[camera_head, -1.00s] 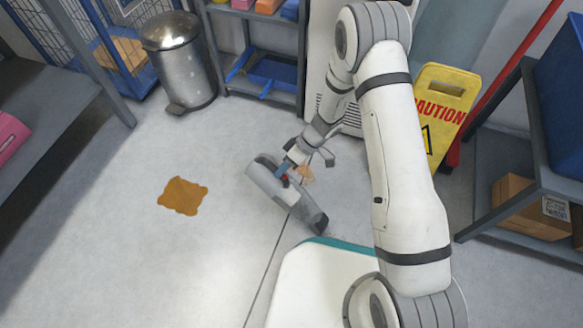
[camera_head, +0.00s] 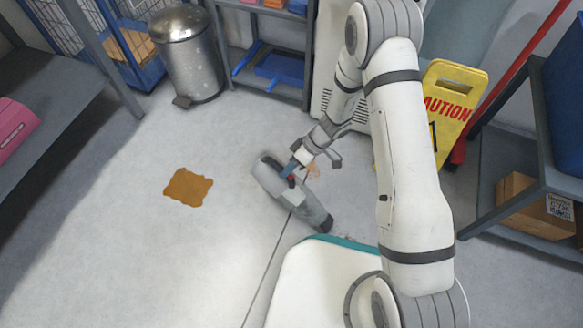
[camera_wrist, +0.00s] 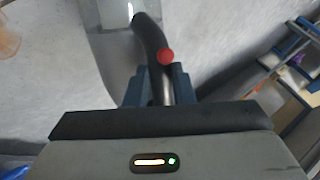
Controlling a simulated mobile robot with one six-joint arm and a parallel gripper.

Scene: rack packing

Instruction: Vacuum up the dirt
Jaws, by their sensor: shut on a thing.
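An irregular brown dirt patch (camera_head: 188,187) lies flat on the grey floor, left of centre in the head view. A grey handheld vacuum (camera_head: 300,203) is in my gripper (camera_head: 294,170), to the right of the patch and apart from it. The vacuum slants, with its dark end toward the lower right. In the wrist view my gripper's blue fingers (camera_wrist: 160,86) are shut on the vacuum's dark curved handle (camera_wrist: 152,48), beside a red button (camera_wrist: 166,57).
A metal trash bin (camera_head: 188,60) and a shelf with blue trays (camera_head: 280,72) stand at the back. A yellow caution sign (camera_head: 452,100) stands behind my arm. A shelf with a cardboard box (camera_head: 535,208) is on the right. Floor around the brown patch is clear.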

